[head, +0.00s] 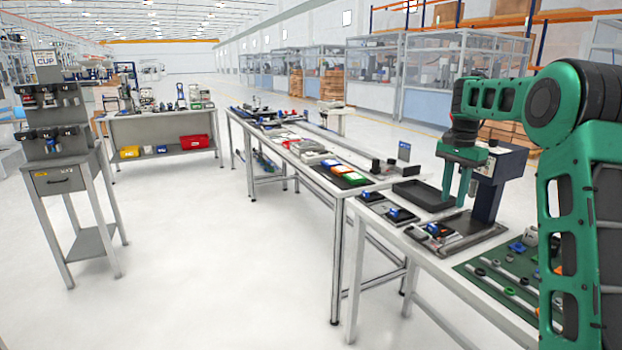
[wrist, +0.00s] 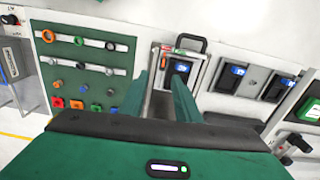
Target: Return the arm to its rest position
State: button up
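My arm is green and black and reaches in from the right of the head view. My gripper (head: 461,188) points down above the near worktable (head: 388,258), close to a dark upright press-like unit (head: 491,190). In the wrist view my gripper (wrist: 165,85) shows two green fingers set apart, with nothing held between them. Beyond the fingertips lies a grey tray (wrist: 168,62) with a black handle and a blue-and-black device (wrist: 180,68) in it. I cannot tell the exact height of the fingers above the tray.
A green mat (head: 500,275) with rings, rods and small parts lies at the near right. A black open bin (head: 425,195) stands behind the gripper. Several blue-and-black devices (head: 400,215) lie to its left. A grey stand (head: 78,180) is at far left; the floor (head: 220,260) between is clear.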

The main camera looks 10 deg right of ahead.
jog(key=s+a+f+n, duration=0.1)
jog(key=s+a+n, duration=0.15)
jog(key=s, duration=1.45)
jog(key=s+a+f+n, duration=0.1)
jog(key=s+n, duration=0.2)
jog(key=s, duration=1.4)
jog(key=s+a+f, duration=0.2)
jog(key=s+f, duration=0.1)
jog(key=s, duration=0.3)
jog(key=s+a+f+n, duration=0.1)
jog(key=s+a+f, duration=0.1)
jog(key=s, duration=0.3)
jog(key=shift+s+f, duration=0.35)
jog(key=shift+f, duration=0.35)
jog(key=shift+n, duration=0.25)
jog(key=shift+w+f, duration=0.25)
jog(key=shift+w, duration=0.35)
